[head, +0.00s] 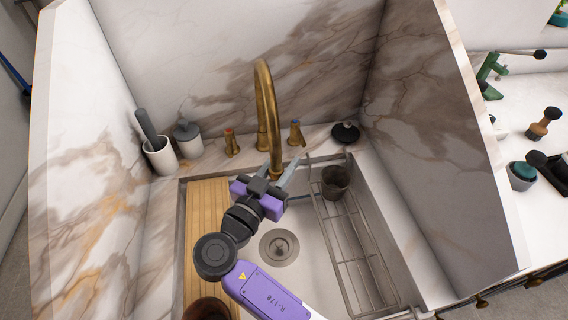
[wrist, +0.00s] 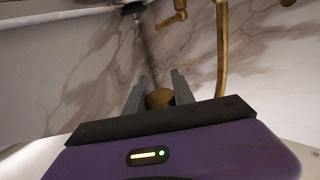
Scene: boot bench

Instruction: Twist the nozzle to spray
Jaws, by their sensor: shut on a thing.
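The brass faucet (head: 264,100) rises behind the sink and its spout arches forward and down. The nozzle (head: 277,173) at the spout's end is between the grey fingers of my gripper (head: 278,178). In the wrist view the round brass nozzle end (wrist: 160,99) sits between the two fingers of my gripper (wrist: 160,92), which is shut on it. The purple gripper body hides part of the nozzle from below. I see no water coming from it.
The sink basin (head: 308,262) lies below, with a drain (head: 279,247), a wooden board (head: 201,220) at left, and a wire rack (head: 352,250) holding a dark cup (head: 335,182) at right. Brass handles (head: 231,142) (head: 296,133) flank the faucet. Marble walls close both sides.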

